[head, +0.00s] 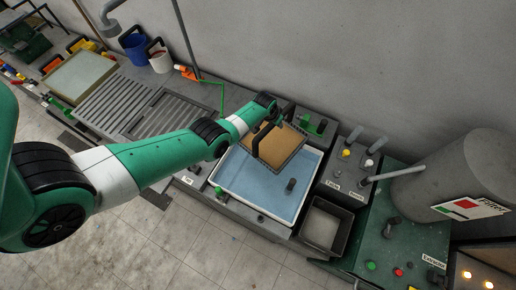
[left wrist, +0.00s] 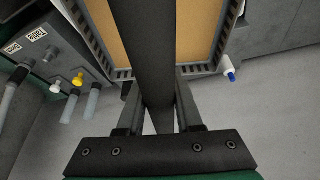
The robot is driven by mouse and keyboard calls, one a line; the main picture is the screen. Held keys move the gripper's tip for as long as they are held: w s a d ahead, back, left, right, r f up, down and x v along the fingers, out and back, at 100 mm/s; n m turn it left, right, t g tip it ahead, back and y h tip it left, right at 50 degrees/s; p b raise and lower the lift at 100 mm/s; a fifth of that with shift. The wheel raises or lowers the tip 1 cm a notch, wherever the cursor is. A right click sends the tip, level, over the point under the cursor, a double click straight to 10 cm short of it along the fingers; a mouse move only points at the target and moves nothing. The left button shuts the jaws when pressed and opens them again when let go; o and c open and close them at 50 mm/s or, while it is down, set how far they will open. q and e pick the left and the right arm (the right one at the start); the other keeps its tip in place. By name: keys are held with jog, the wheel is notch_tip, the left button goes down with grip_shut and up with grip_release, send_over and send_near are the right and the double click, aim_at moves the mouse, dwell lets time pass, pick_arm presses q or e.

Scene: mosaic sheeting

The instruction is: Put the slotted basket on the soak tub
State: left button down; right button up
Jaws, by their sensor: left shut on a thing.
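The slotted basket (head: 286,147) is dark with slotted sides, a tan floor or sheet inside and a tall dark handle. In the head view it appears over the back of the soak tub (head: 237,187), a white-rimmed tub of blue water. I cannot tell whether it touches the tub. My left gripper (head: 265,107) is shut on the basket's handle. In the left wrist view the basket's slotted rim (left wrist: 198,69) shows beyond my left gripper's fingers (left wrist: 160,118), with the handle between them. My right gripper is not in view.
A panel with yellow and white knobs (head: 347,153) stands right of the tub, with a dark bin (head: 322,228) in front of it. A grey cylinder (head: 455,170) is farther right. A ribbed drain board (head: 135,108) lies left; the wall is close behind.

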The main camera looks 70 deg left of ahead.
pick_arm(q)
jog(key=s+f+n+b, duration=0.1)
jog(key=f, duration=0.2)
jog(key=s+f+n+b, duration=0.1)
jog(key=s+f+b, duration=0.1)
jog(key=f, duration=0.1)
jog(key=s+f+y+b, duration=0.1)
jog(key=s+f, duration=0.1)
jog(key=f, duration=0.1)
jog(key=shift+d+n+g, duration=0.3)
jog(key=shift+d+n, duration=0.1)
jog(key=s+d+f+b, duration=0.2)
jog(key=s+f+b, duration=0.1)
jog(key=f+b, duration=0.4)
jog(key=s+d+f+b, duration=0.1)
jog(key=s+f+b, duration=0.2)
jog(key=f+b, duration=0.3)
notch_tip(320, 180, down, 5)
jog(key=shift+s+d+r+b, duration=0.2)
jog(key=shift+d+b, duration=0.15)
jog(key=c, duration=1)
grip_release()
jog(key=shift+f, duration=0.1)
jog(key=o, duration=0.4)
